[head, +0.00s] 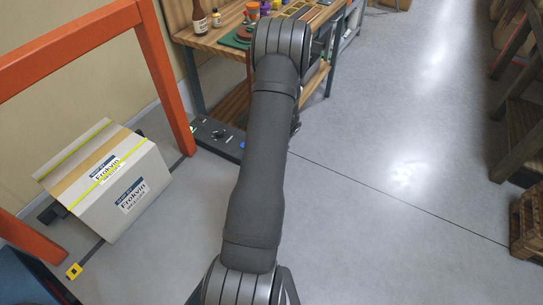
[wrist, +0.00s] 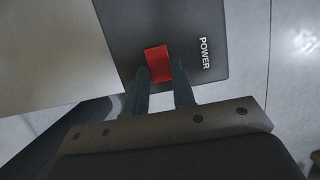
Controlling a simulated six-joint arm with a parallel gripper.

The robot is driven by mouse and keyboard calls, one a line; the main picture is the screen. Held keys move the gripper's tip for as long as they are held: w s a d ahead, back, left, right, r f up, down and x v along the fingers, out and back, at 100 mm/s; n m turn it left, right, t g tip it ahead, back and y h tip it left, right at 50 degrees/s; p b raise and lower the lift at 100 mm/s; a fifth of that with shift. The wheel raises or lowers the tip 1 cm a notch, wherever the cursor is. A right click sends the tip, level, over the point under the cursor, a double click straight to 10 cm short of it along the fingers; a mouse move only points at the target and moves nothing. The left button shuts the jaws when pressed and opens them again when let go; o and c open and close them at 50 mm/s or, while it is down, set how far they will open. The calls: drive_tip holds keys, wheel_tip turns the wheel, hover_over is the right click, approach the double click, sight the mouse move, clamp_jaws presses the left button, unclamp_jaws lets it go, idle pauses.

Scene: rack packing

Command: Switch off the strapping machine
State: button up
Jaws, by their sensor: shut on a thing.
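The strapping machine shows in the head view as an orange frame (head: 160,75) with a dark control panel (head: 212,132) at its foot, partly hidden by my arm. In the wrist view, a red switch (wrist: 157,58) sits on a dark plate (wrist: 190,28) beside the white word POWER. My gripper (wrist: 161,76) has one finger on each side of the red switch and is shut on it. In the head view my gripper is mostly hidden behind my arm. Whether the switch is on or off cannot be told.
A cardboard box (head: 128,195) with a yellow-green strap stands inside the orange frame. A wooden workbench (head: 215,40) with bottles and small items is behind the panel. Wooden shelving (head: 520,125) and a crate (head: 528,225) stand at the right. The grey floor (head: 400,200) between is clear.

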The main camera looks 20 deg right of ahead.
drive_tip(key=shift+w+a+g+h, duration=0.1)
drive_tip(key=shift+a+g+h, duration=0.15)
drive_tip(key=shift+g+h, duration=0.3)
drive_tip(key=o, duration=1)
drive_tip(key=shift+r, duration=0.1)
drive_tip(key=r, duration=0.5)
drive_tip(key=s+d+r, duration=0.1)
drive_tip(key=r, duration=1.1)
drive_tip(key=shift+s+d+r, duration=0.1)
drive_tip(key=shift+s+d, duration=0.2)
drive_tip(key=shift+d, duration=0.1)
